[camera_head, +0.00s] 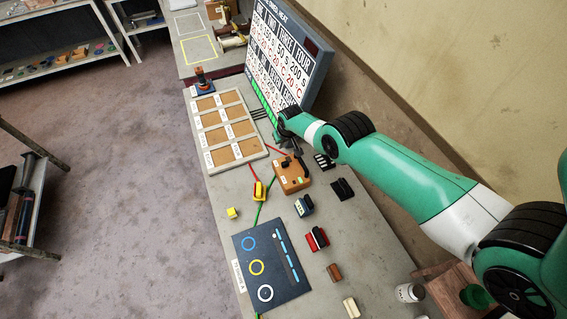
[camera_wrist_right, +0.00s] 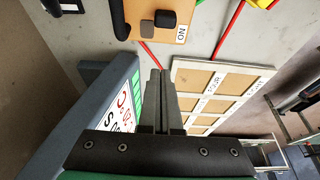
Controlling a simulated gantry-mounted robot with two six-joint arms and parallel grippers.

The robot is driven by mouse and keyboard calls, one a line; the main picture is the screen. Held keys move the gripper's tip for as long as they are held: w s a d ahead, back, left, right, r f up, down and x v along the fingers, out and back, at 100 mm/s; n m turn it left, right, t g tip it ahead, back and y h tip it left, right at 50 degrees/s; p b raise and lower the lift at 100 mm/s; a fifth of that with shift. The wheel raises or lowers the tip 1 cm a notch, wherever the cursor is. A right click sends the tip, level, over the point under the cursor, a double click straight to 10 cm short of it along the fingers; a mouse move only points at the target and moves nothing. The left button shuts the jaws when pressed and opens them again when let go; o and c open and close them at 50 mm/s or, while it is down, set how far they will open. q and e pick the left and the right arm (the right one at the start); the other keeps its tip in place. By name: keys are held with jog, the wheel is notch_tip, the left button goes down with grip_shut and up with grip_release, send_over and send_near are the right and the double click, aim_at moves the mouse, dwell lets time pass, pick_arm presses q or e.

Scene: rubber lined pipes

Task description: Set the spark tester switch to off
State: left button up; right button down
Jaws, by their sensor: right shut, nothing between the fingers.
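The spark tester appears to be the orange-brown box (camera_head: 291,177) on the bench, with dark parts on its top and red leads by it. In the right wrist view the box (camera_wrist_right: 143,38) is at the top, with a small grey-and-black switch (camera_wrist_right: 157,25) and a white "ON" label (camera_wrist_right: 181,33) beside it. I cannot tell which way the switch is set. My right gripper (camera_wrist_right: 159,74) is shut and empty, apart from the box. In the head view the right gripper (camera_head: 281,141) is beyond the box, near the board's lower edge. My left gripper is out of view.
A large lettered board (camera_head: 287,60) stands close to the right gripper. A compartmented tray (camera_head: 226,132) lies left of the box. A yellow-and-red clamp-like item (camera_head: 259,190), small blocks and a dark panel with rings (camera_head: 270,270) lie nearer. A wall runs along the right.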

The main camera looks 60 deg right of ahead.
aim_at(282, 160)
pick_arm(q)
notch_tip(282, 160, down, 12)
jog(key=b, duration=1.1)
pick_arm(e)
jog(key=x, duration=0.7)
jog(key=shift+f, duration=0.45)
jog(key=s+a+r+p, duration=0.2)
jog(key=p, duration=0.7)
jog(key=shift+s, duration=0.1)
jog(key=shift+s+a+f+p, duration=0.25)
jog(key=shift+s+a+p, duration=0.15)
jog(key=shift+p, duration=0.2)
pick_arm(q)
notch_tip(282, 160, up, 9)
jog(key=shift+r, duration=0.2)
pick_arm(e)
jog(key=shift+f, duration=0.15)
